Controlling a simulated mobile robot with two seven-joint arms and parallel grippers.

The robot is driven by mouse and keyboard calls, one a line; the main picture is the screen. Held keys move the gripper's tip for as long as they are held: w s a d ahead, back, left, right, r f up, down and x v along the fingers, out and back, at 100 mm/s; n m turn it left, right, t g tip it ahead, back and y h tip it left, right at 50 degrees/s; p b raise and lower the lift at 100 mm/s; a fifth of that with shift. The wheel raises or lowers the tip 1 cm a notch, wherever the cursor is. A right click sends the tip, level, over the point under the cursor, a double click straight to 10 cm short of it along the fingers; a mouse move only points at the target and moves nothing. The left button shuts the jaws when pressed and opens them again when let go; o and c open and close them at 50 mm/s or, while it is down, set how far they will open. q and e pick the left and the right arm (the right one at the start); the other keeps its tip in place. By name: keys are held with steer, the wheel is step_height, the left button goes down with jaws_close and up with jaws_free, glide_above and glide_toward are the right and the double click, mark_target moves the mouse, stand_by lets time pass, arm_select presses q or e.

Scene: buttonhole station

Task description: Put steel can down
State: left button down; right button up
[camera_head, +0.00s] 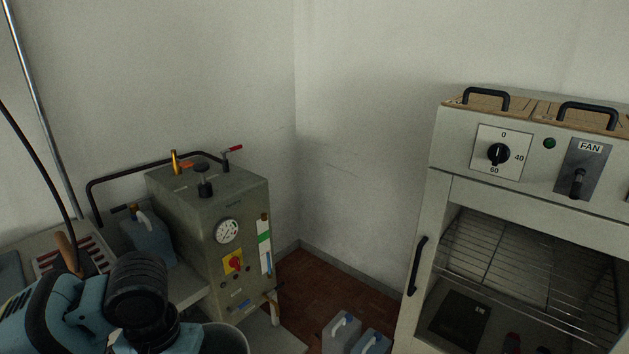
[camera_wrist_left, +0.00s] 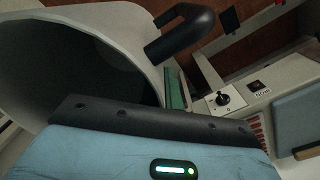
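The steel can shows in the head view only as a pale grey curved rim (camera_head: 228,337) at the bottom edge, beside my blue and black left arm. In the left wrist view the can (camera_wrist_left: 135,28) is very close, tilted in the picture, with its wide, dark mouth on the left. The blue body of my left gripper with its black edge (camera_wrist_left: 150,121) is right against the can in that picture. Its fingers cannot be made out, so its grip on the can is unclear. A black curved bar (camera_wrist_left: 185,32) stands beside the can's rim. My right gripper is not in view.
A grey machine with a gauge (camera_head: 228,231) stands on the left, beside a bench with a blue-grey can (camera_head: 148,241) and a slotted rack (camera_head: 90,262). Two blue-grey containers (camera_head: 342,331) stand on the brown floor (camera_head: 310,285). An oven cabinet (camera_head: 432,220) with wire shelves is at right.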

arm_select(q)
steer(key=shift+f, duration=0.1)
stand_by(0.3)
steer(key=f, duration=0.2)
steer(key=s+f, duration=0.1)
steer(key=f, duration=0.5)
steer(key=shift+s+d+f, duration=0.25)
steer(key=shift+d, duration=0.15)
step_height(320, 180, down, 6)
steer(key=s, duration=0.2)
steer(key=shift+s+a+f, duration=0.15)
steer(key=shift+s+a, duration=0.1)
steer(key=shift+a, duration=0.2)
